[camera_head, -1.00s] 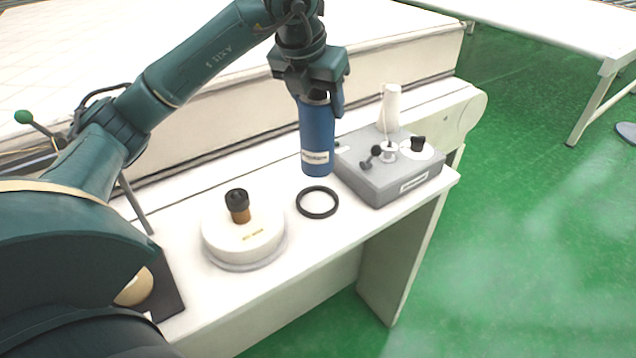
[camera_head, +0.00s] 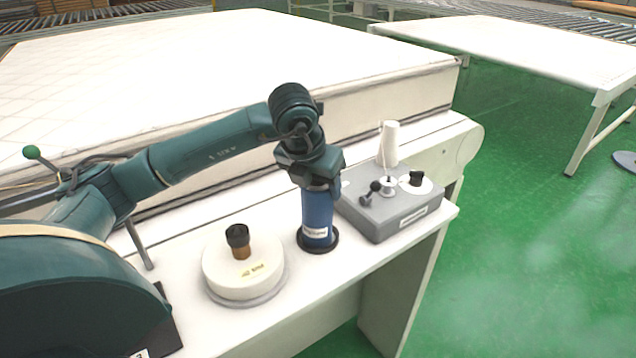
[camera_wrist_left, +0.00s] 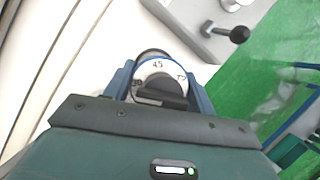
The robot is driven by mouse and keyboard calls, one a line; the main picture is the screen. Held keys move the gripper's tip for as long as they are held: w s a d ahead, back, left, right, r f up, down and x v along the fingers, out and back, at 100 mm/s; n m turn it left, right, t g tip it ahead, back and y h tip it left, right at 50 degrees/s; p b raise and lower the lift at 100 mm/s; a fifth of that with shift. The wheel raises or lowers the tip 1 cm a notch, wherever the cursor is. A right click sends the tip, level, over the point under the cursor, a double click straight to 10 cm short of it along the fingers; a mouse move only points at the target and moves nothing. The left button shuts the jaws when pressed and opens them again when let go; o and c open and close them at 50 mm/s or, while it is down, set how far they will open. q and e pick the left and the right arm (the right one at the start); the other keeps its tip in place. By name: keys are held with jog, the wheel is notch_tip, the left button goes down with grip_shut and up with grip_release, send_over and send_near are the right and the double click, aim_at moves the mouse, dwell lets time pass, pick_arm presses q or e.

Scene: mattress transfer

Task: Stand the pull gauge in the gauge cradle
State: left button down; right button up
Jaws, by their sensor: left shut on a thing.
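The pull gauge (camera_head: 317,214) is a blue cylinder with a white label, standing about upright. Its lower end is at the black ring (camera_head: 333,243), which looks like the gauge cradle, on the white bench. The ring shows around the gauge's foot; I cannot tell whether the gauge rests on the bottom. My left gripper (camera_head: 316,182) is shut on the gauge's upper part from above. In the left wrist view the gauge's numbered dial top (camera_wrist_left: 158,68) sits between the blue fingers. My right gripper is not in view.
A round white device (camera_head: 243,268) with a brown and black knob stands left of the gauge. A grey control box (camera_head: 385,215) with knobs and a white upright piece (camera_head: 389,145) stands close on the right. The white bench (camera_head: 340,270) has its front edge near; a mattress (camera_head: 220,70) lies behind.

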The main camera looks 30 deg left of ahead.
pick_arm(q)
jog(key=c, duration=0.5)
grip_release()
jog(key=shift+r, duration=0.1)
jog(key=v, duration=1.2)
